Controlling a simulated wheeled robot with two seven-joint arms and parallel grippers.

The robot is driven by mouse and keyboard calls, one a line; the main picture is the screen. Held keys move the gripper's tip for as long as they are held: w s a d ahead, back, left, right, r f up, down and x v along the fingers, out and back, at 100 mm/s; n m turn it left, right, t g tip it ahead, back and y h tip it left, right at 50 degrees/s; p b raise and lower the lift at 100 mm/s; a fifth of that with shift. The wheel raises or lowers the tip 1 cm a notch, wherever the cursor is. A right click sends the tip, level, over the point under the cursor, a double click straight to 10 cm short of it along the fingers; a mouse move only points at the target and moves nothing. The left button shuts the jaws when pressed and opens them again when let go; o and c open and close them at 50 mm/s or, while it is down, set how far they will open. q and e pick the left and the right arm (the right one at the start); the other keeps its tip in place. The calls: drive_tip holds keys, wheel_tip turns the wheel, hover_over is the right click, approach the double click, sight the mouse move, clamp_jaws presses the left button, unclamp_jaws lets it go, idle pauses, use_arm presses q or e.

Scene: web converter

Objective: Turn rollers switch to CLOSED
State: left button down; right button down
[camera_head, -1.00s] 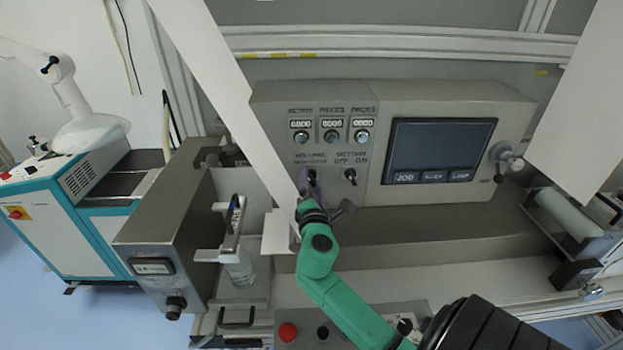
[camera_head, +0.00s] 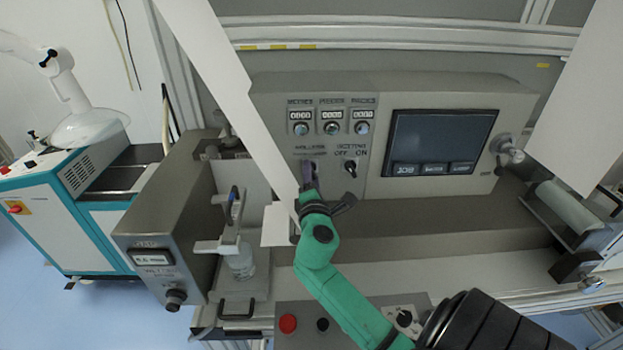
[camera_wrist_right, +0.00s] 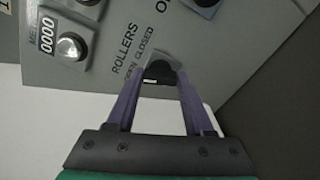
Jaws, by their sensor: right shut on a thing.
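The rollers switch (camera_wrist_right: 160,70) is a small black knob on the grey control panel (camera_head: 430,185), under the ROLLERS and OPEN CLOSED lettering (camera_wrist_right: 137,52). My right gripper (camera_wrist_right: 160,82) has its two purple fingers closed in on this knob from both sides. In the head view my right gripper (camera_head: 309,175) is at the panel and covers the switch, so its pointer direction cannot be read there. In the wrist view the fingertips hide part of the knob. My left gripper is not in view.
The setting OFF/ON switch (camera_head: 351,168) is close to the right of my gripper. Several counters with knobs (camera_head: 331,128) sit above, and a dark screen (camera_head: 440,138) is to the right. A white sheet (camera_head: 245,115) slants close by on the left. A red button (camera_head: 288,323) is below.

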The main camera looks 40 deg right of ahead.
drive_tip(key=shift+f+m+b, duration=0.1)
drive_tip(key=shift+m+b, duration=3)
drive_tip(key=shift+m, duration=2.2)
drive_tip(key=shift+c, duration=1.4)
unclamp_jaws()
